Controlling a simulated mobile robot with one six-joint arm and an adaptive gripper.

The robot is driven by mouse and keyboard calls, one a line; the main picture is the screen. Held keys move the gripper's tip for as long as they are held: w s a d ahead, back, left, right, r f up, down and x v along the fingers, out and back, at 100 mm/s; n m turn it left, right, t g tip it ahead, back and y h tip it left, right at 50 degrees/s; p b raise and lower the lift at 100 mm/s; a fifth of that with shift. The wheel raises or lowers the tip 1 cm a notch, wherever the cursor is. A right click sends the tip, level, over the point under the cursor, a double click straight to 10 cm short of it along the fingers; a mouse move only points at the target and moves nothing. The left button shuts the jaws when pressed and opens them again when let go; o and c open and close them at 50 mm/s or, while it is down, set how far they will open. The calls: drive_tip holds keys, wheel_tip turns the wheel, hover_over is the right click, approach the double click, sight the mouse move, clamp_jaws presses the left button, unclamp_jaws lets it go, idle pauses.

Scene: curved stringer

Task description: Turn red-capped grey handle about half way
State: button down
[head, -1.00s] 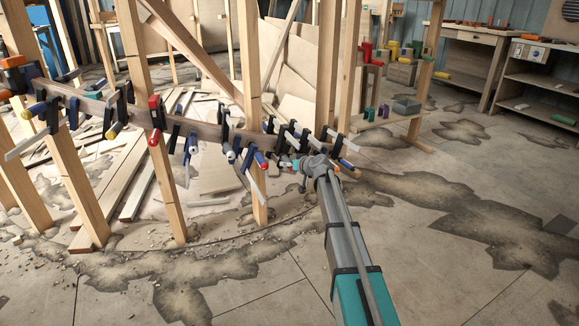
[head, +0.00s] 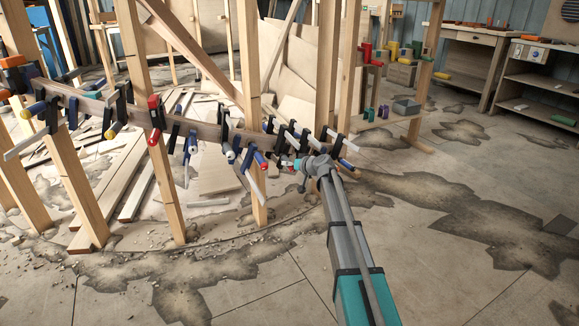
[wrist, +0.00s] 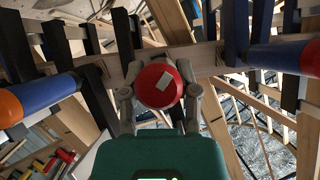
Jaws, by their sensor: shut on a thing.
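In the wrist view, a round red cap (wrist: 159,86) with a pale patch sits between the two fingers of my gripper (wrist: 160,97). The fingers are closed on its left and right sides. The grey handle behind the cap is hidden. In the head view my gripper (head: 291,163) is at the clamp row on the curved wooden stringer (head: 208,131), and the held handle is too small there to make out clearly.
Blue handles flank the gripper in the wrist view, one with an orange end (wrist: 10,108), one with a red end (wrist: 310,58). Dark clamp bars stand close around. Wooden posts (head: 160,150) rise along the stringer. Floor at right is largely clear.

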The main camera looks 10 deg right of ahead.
drive_tip(key=shift+w+f+m+y+b, duration=0.1)
drive_tip(key=shift+f+m+y+b, duration=0.05)
drive_tip(key=shift+m+y+b, duration=0.35)
drive_tip(key=shift+y, duration=0.4)
drive_tip(key=shift+c, duration=1.8)
unclamp_jaws()
drive_tip(key=shift+r, duration=0.2)
